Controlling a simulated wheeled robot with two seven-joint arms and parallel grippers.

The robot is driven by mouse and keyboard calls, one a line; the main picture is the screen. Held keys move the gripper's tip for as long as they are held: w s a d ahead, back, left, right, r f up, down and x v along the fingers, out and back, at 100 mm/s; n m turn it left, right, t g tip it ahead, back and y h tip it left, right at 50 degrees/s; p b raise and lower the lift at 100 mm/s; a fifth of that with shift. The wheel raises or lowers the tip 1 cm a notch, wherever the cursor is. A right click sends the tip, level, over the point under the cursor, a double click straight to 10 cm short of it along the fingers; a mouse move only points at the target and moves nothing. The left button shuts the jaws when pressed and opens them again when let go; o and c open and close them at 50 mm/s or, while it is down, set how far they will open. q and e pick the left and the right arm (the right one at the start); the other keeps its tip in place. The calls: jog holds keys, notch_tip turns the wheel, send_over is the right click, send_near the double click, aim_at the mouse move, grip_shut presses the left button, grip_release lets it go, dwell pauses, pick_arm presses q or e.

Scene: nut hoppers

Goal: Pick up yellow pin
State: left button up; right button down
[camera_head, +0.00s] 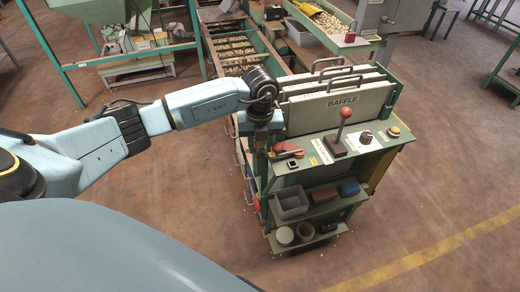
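I cannot make out a yellow pin for certain. A small round amber-yellow knob (394,131) stands at the right end of the green control panel (372,151). My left gripper (259,153) points down at the left edge of the panel, beside the red handle (286,148). Its fingers are small and dark here, so I cannot tell if they are open or hold anything. Whatever is directly under it is hidden by my wrist. My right gripper is not in view.
A red-balled lever (345,113) rises from the panel. Behind it stand grey baffle plates (340,107) with handles. Shelves below hold a grey bin (291,203) and round containers. A hopper of nuts (325,22) is at the back. The floor at right is clear.

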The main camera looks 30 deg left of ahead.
pick_arm(q)
jog(key=shift+f, duration=0.65)
jog(key=shift+r, duration=0.1)
jog(key=c, duration=0.6)
jog(key=shift+r, duration=0.1)
notch_tip(320, 180, up, 10)
jog(key=shift+f+p, duration=0.1)
jog(key=shift+p, duration=0.25)
